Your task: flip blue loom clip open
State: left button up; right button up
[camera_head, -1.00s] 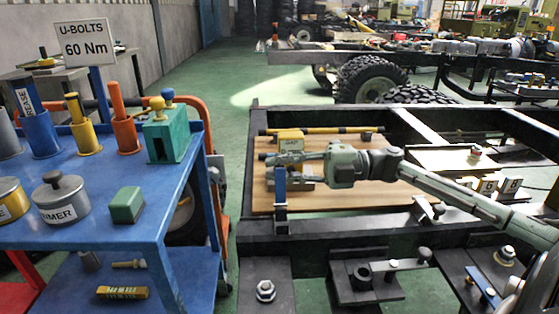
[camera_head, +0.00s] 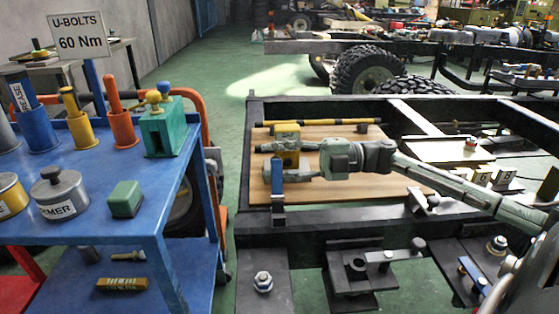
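A blue loom clip (camera_head: 278,188) stands upright on the near left rail of the black chassis frame. A second blue clip-like part (camera_head: 472,272) lies tilted at the lower right. My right gripper (camera_head: 272,163) comes in from the right, with its fingers apart and pointing left. It is at the upper end of the upright clip, one finger above and one beside it. I cannot tell whether a finger touches the clip. Nothing shows held between the fingers. My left gripper is not in view.
A yellow-and-black rod (camera_head: 325,123) lies along the board's far side. A blue cart (camera_head: 92,220) with pots and tools stands at left. Black brackets (camera_head: 355,280) stand in front.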

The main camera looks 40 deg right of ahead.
jog(key=v, duration=1.2)
dwell(0.3)
